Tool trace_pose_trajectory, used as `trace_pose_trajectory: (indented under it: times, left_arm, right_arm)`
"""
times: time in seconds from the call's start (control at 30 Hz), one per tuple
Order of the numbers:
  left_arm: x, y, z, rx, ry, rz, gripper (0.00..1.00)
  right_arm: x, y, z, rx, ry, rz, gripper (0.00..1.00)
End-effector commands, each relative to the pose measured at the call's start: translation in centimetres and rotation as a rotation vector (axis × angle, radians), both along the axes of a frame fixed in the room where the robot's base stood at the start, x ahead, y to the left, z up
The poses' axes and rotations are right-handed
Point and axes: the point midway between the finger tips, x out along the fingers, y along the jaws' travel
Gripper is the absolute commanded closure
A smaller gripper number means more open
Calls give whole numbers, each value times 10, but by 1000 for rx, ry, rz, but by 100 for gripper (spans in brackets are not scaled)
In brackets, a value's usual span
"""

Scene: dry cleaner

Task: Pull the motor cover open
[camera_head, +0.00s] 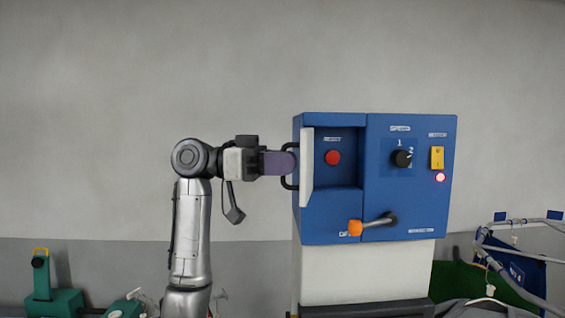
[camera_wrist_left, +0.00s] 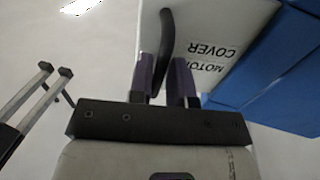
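The white motor cover (camera_head: 307,180) is on the left of the blue control box (camera_head: 400,205) in the head view. It stands out from the box nearly edge-on, and the recess behind it with a red button (camera_head: 333,157) is exposed. Its black handle (camera_head: 288,185) faces left. My left gripper (camera_head: 291,163) reaches it from the left. My right gripper is not in view.
The box also carries a black rotary knob (camera_head: 402,158), a yellow switch (camera_head: 437,157) with a lit red lamp below, and an orange-tipped lever (camera_head: 372,224). A metal-frame cart (camera_head: 520,250) stands at the right. Green equipment (camera_head: 50,295) is at lower left.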

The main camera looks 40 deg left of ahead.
Motion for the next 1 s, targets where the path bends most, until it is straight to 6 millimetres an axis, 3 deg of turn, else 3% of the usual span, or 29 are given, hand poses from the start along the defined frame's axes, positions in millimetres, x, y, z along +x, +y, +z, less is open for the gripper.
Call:
trace_pose_trajectory:
  times: [0.17,0.47,1.0]
  left_arm:
    - [-1,0,1,1,-2,-2,66]
    - [-3,3,0,1,-4,-1,66]
    - [-52,84,-1,0,-4,1,66]
  right_arm:
    - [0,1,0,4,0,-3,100]
    - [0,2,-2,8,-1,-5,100]
    - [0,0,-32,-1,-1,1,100]
